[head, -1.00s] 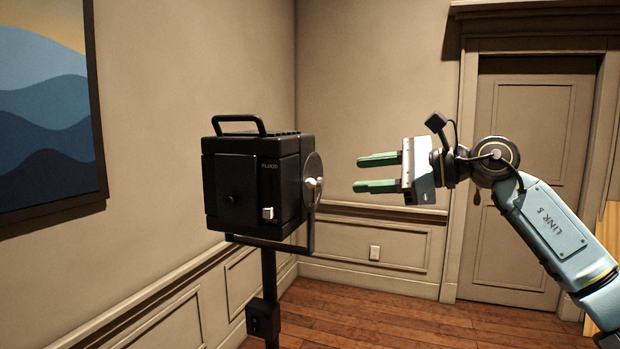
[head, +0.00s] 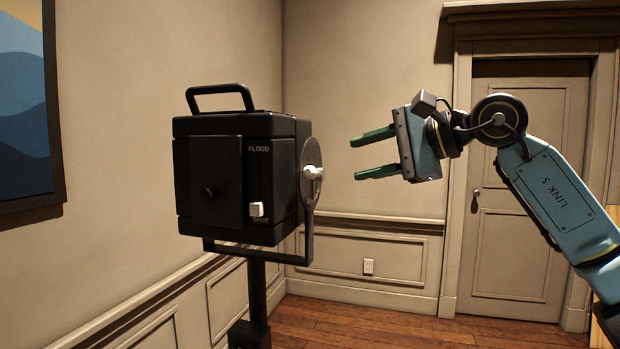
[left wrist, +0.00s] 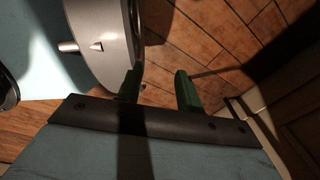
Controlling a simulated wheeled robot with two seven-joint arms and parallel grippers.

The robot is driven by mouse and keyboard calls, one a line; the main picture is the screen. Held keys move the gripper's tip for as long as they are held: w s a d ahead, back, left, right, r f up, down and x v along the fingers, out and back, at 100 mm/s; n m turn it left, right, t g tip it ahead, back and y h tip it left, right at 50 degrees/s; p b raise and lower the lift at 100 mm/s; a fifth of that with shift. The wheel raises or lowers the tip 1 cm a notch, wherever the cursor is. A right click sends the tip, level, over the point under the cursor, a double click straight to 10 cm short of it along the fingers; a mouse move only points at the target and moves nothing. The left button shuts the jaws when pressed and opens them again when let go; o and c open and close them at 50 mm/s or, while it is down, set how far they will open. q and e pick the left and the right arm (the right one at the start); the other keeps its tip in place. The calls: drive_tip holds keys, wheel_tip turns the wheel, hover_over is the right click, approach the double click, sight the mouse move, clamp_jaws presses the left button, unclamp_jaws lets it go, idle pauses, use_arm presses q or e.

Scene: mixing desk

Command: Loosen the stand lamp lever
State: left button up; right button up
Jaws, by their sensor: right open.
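The stand lamp (head: 222,180) is a black box with a top handle, held in a yoke on a black pole. A white lever or knob (head: 313,173) sits on its right side, at the yoke arm. My right gripper (head: 363,154) is open and empty, to the right of the lamp and apart from it, slightly higher than the white lever. Its green fingers point left towards the lamp. My left gripper (left wrist: 158,90) shows only in the left wrist view, its green fingers apart with nothing between them, above the wooden floor.
The lamp front has a white slider (head: 257,209) between the words FLOOD and SPOT. A black block (head: 249,334) sits low on the pole. A framed picture (head: 25,110) hangs on the left wall. A door (head: 520,190) stands behind my right arm. Air between gripper and lamp is clear.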

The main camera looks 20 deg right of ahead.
sight(311, 169)
drive_tip(key=x, duration=1.1)
drive_tip(key=shift+w+a+f+p, duration=0.2)
drive_tip(key=shift+w+a+p, duration=0.05)
drive_tip(key=shift+w+p, duration=0.05)
clamp_jaws()
